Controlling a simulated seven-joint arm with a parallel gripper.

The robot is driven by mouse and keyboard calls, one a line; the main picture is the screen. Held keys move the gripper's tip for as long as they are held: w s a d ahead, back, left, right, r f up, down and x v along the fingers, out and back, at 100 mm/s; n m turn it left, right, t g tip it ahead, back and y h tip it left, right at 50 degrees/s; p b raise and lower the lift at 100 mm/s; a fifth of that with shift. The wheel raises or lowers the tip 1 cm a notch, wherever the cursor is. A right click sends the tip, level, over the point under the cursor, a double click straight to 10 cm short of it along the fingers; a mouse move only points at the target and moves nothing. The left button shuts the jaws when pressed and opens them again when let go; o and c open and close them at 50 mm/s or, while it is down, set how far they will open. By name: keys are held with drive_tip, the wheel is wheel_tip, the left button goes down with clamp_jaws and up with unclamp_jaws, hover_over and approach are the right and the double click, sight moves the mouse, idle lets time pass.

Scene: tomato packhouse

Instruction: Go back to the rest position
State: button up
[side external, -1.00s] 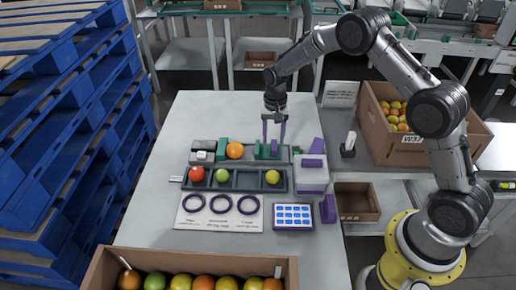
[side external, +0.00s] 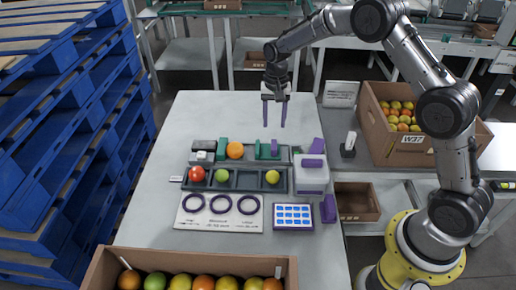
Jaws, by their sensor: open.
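My gripper (side external: 274,116) hangs fingers down above the far part of the table (side external: 205,112). Its two purple fingers are apart with nothing between them. Below and in front of it stands a dark rack (side external: 247,184). A red tomato (side external: 197,174), a yellow-green one (side external: 222,176) and a yellow one (side external: 272,177) sit in the rack. The fingertips appear clear of these blocks.
A white box with a purple handle (side external: 312,175) stands right of the rack. A card with three purple rings (side external: 219,211) and a blue-celled tray (side external: 293,216) lie in front. Tomato crates stand at the front (side external: 190,262) and right (side external: 420,140). Blue pallets (side external: 70,120) are stacked left.

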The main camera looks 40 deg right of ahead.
drive_tip(key=shift+r, duration=0.15)
wheel_tip(320, 180, up, 12)
drive_tip(key=a+t, duration=0.1)
drive_tip(key=t, duration=0.1)
drive_tip(key=s+a+r+n+t, duration=0.2)
drive_tip(key=s+r+t, duration=0.1)
drive_tip(key=s+r, duration=0.9)
drive_tip(key=s+a+r+n+t, duration=0.1)
drive_tip(key=s+r+n, duration=0.15)
drive_tip(key=s, duration=1.05)
drive_tip(key=s+f+n, duration=0.4)
drive_tip(key=s+f, duration=0.3)
drive_tip(key=s, duration=0.2)
drive_tip(key=shift+s+f, duration=0.25)
drive_tip(key=shift+f, duration=0.05)
